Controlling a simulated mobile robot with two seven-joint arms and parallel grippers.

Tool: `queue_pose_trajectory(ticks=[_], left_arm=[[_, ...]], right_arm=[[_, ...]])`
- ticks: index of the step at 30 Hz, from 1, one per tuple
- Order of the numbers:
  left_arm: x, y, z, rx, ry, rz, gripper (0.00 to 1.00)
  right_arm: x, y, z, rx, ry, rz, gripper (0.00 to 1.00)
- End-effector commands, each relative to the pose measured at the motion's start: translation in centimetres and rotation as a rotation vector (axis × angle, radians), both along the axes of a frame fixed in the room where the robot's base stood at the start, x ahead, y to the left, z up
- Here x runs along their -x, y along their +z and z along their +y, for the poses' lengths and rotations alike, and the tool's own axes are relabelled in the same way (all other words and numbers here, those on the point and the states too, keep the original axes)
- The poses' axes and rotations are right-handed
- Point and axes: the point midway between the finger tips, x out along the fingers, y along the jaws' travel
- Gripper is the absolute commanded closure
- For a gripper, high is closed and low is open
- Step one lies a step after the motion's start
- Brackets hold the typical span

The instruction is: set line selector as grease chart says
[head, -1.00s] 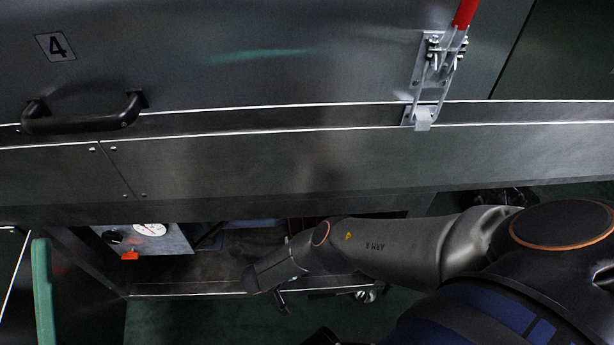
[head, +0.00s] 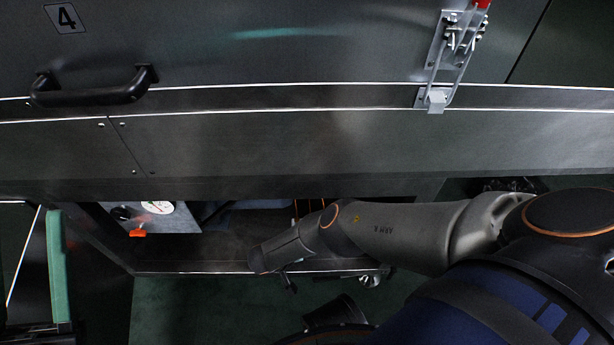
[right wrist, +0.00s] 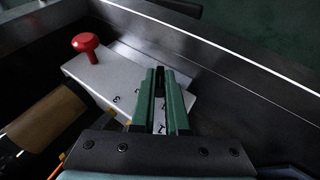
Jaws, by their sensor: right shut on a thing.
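In the right wrist view my right gripper (right wrist: 160,78) has its two green fingers close together over a light grey block (right wrist: 98,76) marked with black numbers. One number reads 3; others are partly covered. The fingers are shut on what appears to be the line selector, which is mostly hidden between them. A red mushroom knob (right wrist: 86,42) stands on the block, left of the fingers. In the head view my right arm reaches left under the machine's edge, and its gripper is hidden. I see no grease chart.
A steel panel (head: 270,150) with a black handle (head: 95,92) and a latch (head: 452,45) lies above the arm. A grey box (head: 178,219) with a white gauge (head: 158,207) and orange lever (head: 138,231) sits lower left.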

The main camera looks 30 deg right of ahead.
Motion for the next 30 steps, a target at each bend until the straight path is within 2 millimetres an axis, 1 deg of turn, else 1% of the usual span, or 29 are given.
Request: queue_pose_trajectory(ticks=[7,11,14,24,30], left_arm=[[0.0,0.1,0.0,0.0,0.001,0.001,0.5],[0.0,0.6,0.1,0.003,0.0,0.001,0.5],[0.0,1.5,0.1,0.009,-0.002,0.001,0.5],[0.2,5.6,0.8,0.045,-0.012,-0.013,0.5],[0.3,7.1,0.9,0.054,-0.021,-0.014,0.5]], right_arm=[[0.0,0.0,0.0,-0.002,0.0,-0.001,1.0],[0.0,0.2,-0.1,-0.022,0.0,-0.012,1.0],[0.1,0.4,-0.2,-0.053,-0.001,-0.03,1.0],[0.4,0.7,-0.6,-0.244,0.0,-0.147,1.0],[0.5,0.6,-0.8,-0.351,-0.001,-0.213,1.0]])
